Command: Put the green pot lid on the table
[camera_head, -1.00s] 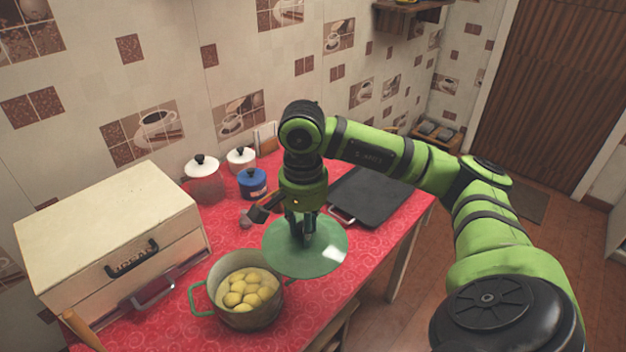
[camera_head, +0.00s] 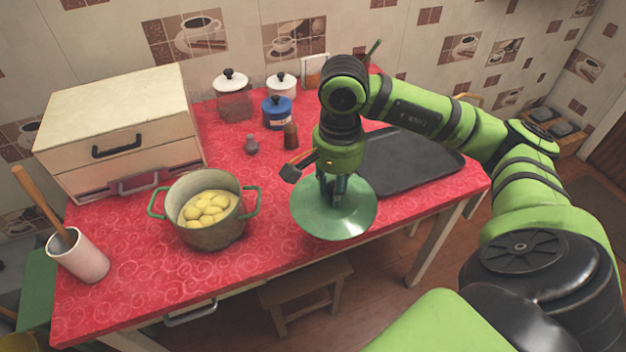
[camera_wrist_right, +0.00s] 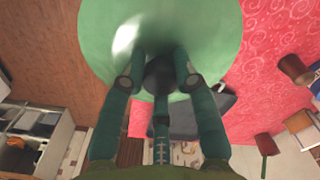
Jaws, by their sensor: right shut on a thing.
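The green pot lid (camera_head: 312,218) is round and shiny, and it is held over the front right part of the red table (camera_head: 268,240). My right gripper (camera_head: 334,196) points down and is shut on the lid's knob. In the right wrist view the gripper (camera_wrist_right: 158,75) has its fingers on both sides of the dark knob, and the lid (camera_wrist_right: 205,30) fills the top of the picture. I cannot tell whether the lid touches the table. The green pot (camera_head: 218,234) stands open to the left, full of yellow potatoes (camera_head: 205,207). My left gripper does not show.
A black tray (camera_head: 415,160) lies behind and right of the lid. Jars (camera_head: 278,112), a pepper mill (camera_head: 291,136) and a small shaker (camera_head: 252,145) stand behind. A cream bread box (camera_head: 120,130) and a white utensil cup (camera_head: 80,258) are left.

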